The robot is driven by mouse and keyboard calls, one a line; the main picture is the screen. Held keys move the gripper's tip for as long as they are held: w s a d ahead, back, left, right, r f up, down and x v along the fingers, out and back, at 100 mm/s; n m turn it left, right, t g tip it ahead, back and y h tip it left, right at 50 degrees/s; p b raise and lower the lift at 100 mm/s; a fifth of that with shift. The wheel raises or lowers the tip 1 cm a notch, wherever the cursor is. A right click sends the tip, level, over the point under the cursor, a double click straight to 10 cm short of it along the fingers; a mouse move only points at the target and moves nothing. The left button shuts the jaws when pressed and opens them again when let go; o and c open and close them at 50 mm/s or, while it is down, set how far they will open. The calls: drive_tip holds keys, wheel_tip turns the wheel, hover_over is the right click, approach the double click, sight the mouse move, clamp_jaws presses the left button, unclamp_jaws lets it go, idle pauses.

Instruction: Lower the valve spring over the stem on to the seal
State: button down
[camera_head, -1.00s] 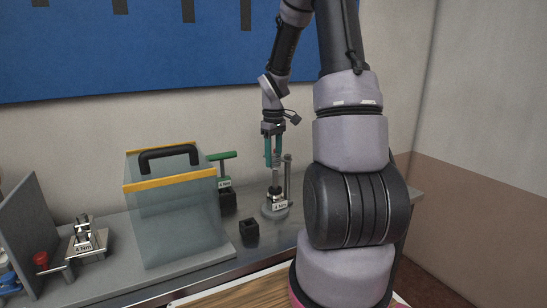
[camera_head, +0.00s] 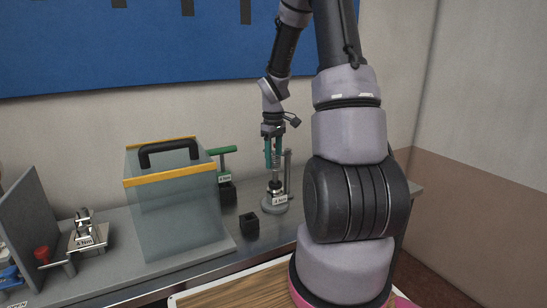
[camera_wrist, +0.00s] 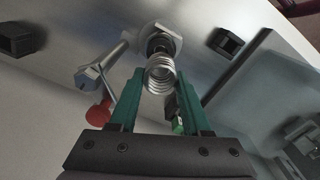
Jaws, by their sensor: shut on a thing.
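The valve spring (camera_wrist: 160,74) is a short silvery coil between the teal fingers of my gripper (camera_wrist: 161,78). In the head view my gripper (camera_head: 274,158) points down with its fingers shut on the spring, just above the valve fixture. The fixture (camera_head: 275,206) has a round grey base with a label and a dark middle part. In the wrist view the fixture (camera_wrist: 158,32) lies just beyond the spring's far end, roughly in line with it. The coils and fingers hide the stem and seal, so I cannot tell how far the stem is inside the spring.
A post (camera_head: 287,170) stands close on the right of the spring. A green-handled tool (camera_head: 222,152) and a clear box with a black handle (camera_head: 175,200) stand to the left. A small black block (camera_head: 249,224) sits in front on the bench.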

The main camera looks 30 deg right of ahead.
sight(274, 171)
drive_tip(key=shift+f, duration=2.55)
drive_tip(key=shift+c, duration=1.4)
unclamp_jaws()
drive_tip(key=shift+r, duration=0.1)
wheel_tip(274, 171, up, 11)
drive_tip(key=shift+f, duration=0.15)
